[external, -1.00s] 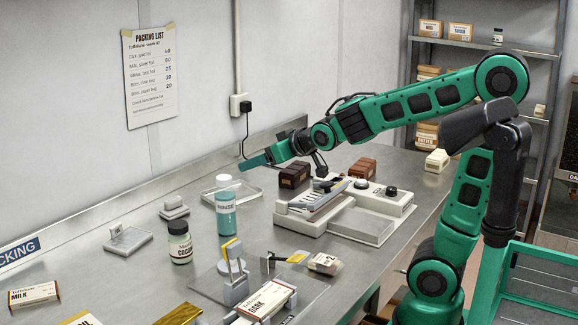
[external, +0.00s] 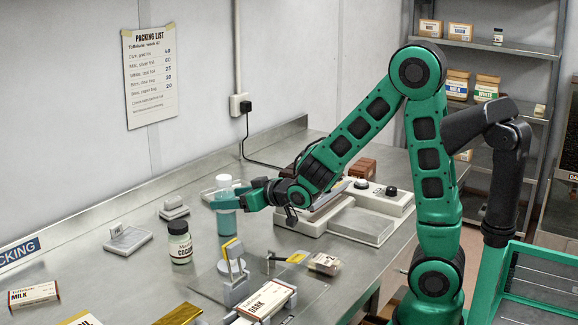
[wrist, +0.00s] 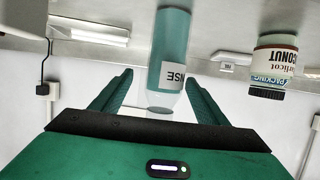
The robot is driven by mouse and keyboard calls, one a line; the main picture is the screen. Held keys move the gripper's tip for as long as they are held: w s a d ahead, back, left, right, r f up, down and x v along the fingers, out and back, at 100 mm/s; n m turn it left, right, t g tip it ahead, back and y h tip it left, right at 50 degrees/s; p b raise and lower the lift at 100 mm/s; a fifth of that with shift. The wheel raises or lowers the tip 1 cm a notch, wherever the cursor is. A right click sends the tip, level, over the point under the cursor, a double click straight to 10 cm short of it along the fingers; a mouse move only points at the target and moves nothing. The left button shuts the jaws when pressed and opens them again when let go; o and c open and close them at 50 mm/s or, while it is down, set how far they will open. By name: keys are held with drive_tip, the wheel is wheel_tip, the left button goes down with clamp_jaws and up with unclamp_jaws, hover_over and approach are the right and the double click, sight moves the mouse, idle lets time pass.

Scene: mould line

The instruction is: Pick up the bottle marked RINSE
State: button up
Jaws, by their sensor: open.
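The bottle marked RINSE (external: 227,226) is teal with a white cap and stands upright on the steel bench. In the wrist view the bottle (wrist: 172,45) appears upside down, with only "NSE" of its label readable. My gripper (external: 229,194) is at the upper part of the bottle, below the cap, and partly covers it in the external view. In the wrist view my gripper (wrist: 158,76) is open, with one finger on each side of the bottle and gaps visible. The label is mostly hidden in the external view.
A white machine (external: 318,226) stands to the right, and a metal stand (external: 232,270) is in front.

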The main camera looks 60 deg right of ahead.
drive_tip(key=shift+a+x, duration=0.2)
drive_tip(key=shift+x, duration=1.35)
drive_tip(key=shift+a+x, duration=0.2)
drive_tip(key=shift+x, duration=1.3)
drive_tip(key=c, duration=1.4)
